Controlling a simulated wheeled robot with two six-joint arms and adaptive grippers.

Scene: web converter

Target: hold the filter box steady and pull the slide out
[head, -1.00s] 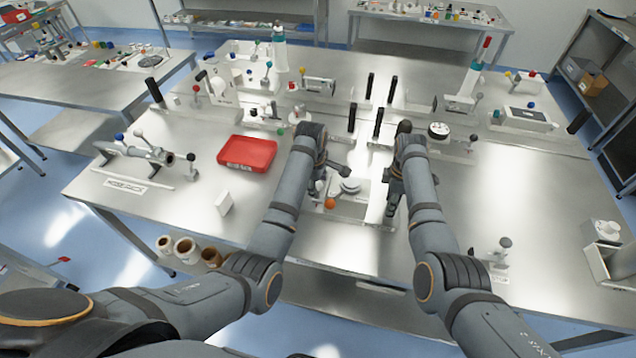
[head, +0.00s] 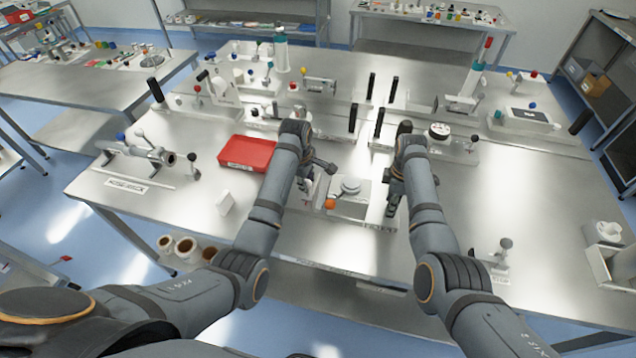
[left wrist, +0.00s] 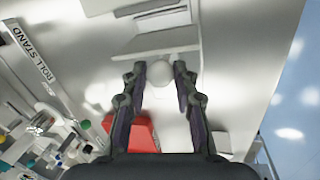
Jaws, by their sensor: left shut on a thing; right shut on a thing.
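The filter box (head: 352,190) is a pale metal box with a round cap on top, standing near the table's front middle. An orange ball (head: 330,204) sits at its front left. My left gripper (head: 307,186) is left of the box. In the left wrist view its fingers (left wrist: 160,78) are closed around a pale round knob (left wrist: 160,69) in front of a pale plate, which looks like the slide (left wrist: 157,46). My right gripper (head: 392,208) is low at the box's right side, shut; what it grips is hidden by its fingers and wrist.
A red tray (head: 247,153) lies left of my left arm, with a small white block (head: 226,203) in front. Black upright handles and fixtures stand behind the box. A roll stand (head: 135,160) is at the far left.

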